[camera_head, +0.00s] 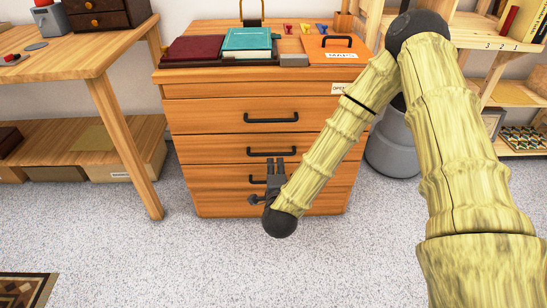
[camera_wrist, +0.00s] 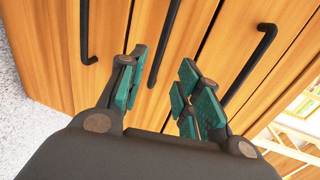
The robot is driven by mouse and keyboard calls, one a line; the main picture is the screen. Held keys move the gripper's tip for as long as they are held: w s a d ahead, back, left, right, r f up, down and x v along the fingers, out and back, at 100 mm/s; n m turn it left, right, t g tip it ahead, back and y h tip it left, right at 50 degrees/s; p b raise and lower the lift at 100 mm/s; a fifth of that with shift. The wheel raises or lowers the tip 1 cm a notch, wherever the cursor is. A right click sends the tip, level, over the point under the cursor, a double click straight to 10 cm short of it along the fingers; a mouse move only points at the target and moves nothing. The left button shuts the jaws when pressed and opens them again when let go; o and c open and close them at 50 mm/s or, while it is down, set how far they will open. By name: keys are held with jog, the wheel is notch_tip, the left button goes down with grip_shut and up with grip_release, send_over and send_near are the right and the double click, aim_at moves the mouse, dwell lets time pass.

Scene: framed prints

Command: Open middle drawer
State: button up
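A wooden cabinet (camera_head: 225,108) has stacked drawers with black bar handles. The upper handle (camera_head: 271,120) is clear of my arm. The middle drawer (camera_head: 215,149) looks shut, and its handle (camera_head: 262,153) is just above my gripper's fingers. A lower handle (camera_head: 256,180) is partly hidden by my gripper (camera_head: 275,161). In the wrist view, my gripper (camera_wrist: 163,61) is open with teal finger pads. The middle handle (camera_wrist: 168,35) shows in the gap between the fingers, with neighbouring handles to the left (camera_wrist: 85,30) and right (camera_wrist: 252,66). I cannot tell whether the fingers reach around it.
Books (camera_head: 247,40) and an orange folder (camera_head: 337,48) lie on the cabinet top. A wooden table (camera_head: 62,50) stands left, its leg close to the cabinet. A grey bin (camera_head: 392,148) and shelves (camera_head: 519,93) are right. The floor in front is clear.

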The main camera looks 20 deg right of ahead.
aim_at(276, 154)
jog(key=shift+d+b+x, duration=0.2)
jog(key=shift+b+x, duration=0.7)
jog(key=shift+x, duration=1.65)
jog(key=shift+d+b+x, duration=0.2)
jog(key=shift+b+x, duration=0.65)
jog(key=shift+x, duration=1.75)
jog(key=shift+s+r, duration=0.1)
